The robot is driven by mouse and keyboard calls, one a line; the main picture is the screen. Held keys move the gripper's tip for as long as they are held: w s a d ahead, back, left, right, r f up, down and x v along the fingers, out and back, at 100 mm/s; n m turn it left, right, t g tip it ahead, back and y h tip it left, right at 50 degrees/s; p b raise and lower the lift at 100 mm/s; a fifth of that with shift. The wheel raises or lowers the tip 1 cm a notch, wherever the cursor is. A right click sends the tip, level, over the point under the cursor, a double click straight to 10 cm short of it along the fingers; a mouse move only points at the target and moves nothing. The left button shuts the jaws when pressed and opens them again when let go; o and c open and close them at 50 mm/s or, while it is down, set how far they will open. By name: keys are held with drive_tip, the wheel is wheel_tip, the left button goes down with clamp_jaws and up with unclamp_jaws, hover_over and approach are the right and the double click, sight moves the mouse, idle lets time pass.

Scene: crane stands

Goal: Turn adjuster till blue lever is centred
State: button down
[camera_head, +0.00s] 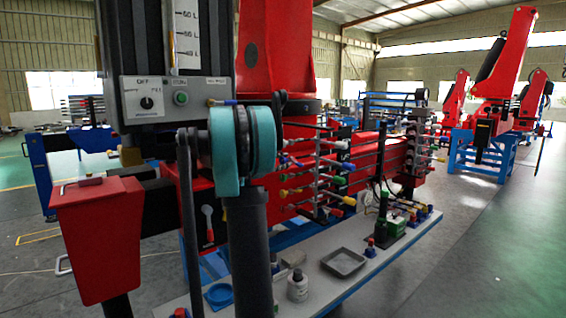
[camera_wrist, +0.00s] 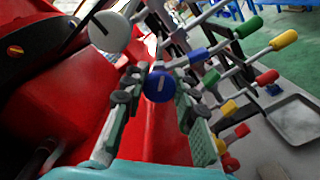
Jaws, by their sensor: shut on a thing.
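A round blue adjuster knob (camera_wrist: 159,86) with a pale line across its face sits between the two fingers of my gripper (camera_wrist: 157,90) in the wrist view. The grey-green finger pads close on it from both sides. To its right is a bank of levers with coloured tips. In the head view a blue-tipped lever (camera_head: 284,159) shows beside my arm, which hides the knob and gripper.
A pale disc (camera_wrist: 109,32) with a dark rod across it is at upper left in the wrist view. Yellow, green, red and white levers crowd the right side. A bench (camera_head: 375,272) below holds a grey tray (camera_head: 344,262) and a white bottle (camera_head: 297,287).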

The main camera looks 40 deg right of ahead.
drive_tip(key=m, duration=0.4)
drive_tip(key=shift+f+m, duration=0.1)
drive_tip(key=shift+m, duration=0.3)
drive_tip(key=shift+f+m, duration=0.1)
drive_tip(key=shift+m, duration=2.4)
drive_tip(key=c, duration=1.2)
unclamp_jaws()
drive_tip(key=a, duration=0.8)
drive_tip(key=s+a, duration=0.1)
drive_tip(key=a, duration=0.3)
drive_tip(key=shift+a, duration=0.1)
